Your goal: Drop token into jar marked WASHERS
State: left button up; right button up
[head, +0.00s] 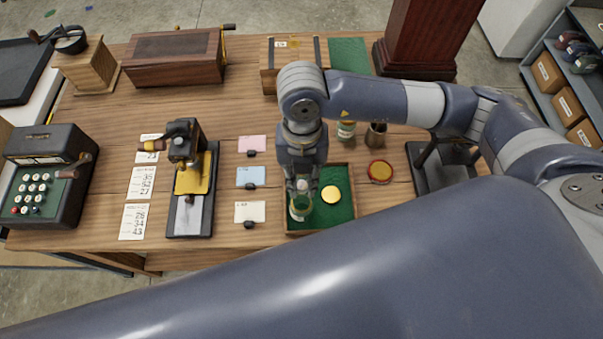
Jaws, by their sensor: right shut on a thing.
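My right gripper (300,188) points down over the left part of a shallow green-lined tray (350,222). Its fingers come down at the top of a small glass jar (299,209) with a greenish lower part, and it seems shut on this jar. The fingers cover much of the jar, and its marking cannot be read. A round gold disc (331,194) lies in the tray just right of the jar. Another jar (346,130) with a pale label stands behind the tray, its label too small to read. No token can be told for sure. My left gripper is out of view.
A red-rimmed round lid (380,171) lies right of the tray, and a dark cup (376,135) stands behind it. Pink, blue and white cards (250,177) stand left of the tray. A press (190,185) and a keyed machine (48,175) are further left.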

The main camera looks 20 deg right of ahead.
aim_at(301, 191)
jog(key=shift+s+a+m, duration=0.1)
jog(key=shift+m, duration=0.3)
jog(key=shift+f, duration=0.15)
notch_tip(301, 191, down, 5)
jog(key=b, duration=0.3)
jog(key=shift+b, duration=0.3)
jog(key=shift+f+b, duration=0.45)
jog(key=shift+b, duration=0.05)
jog(key=shift+f+b, duration=0.2)
jog(key=shift+b, duration=0.4)
dwell(0.9)
dwell(0.4)
jog(key=o, duration=0.9)
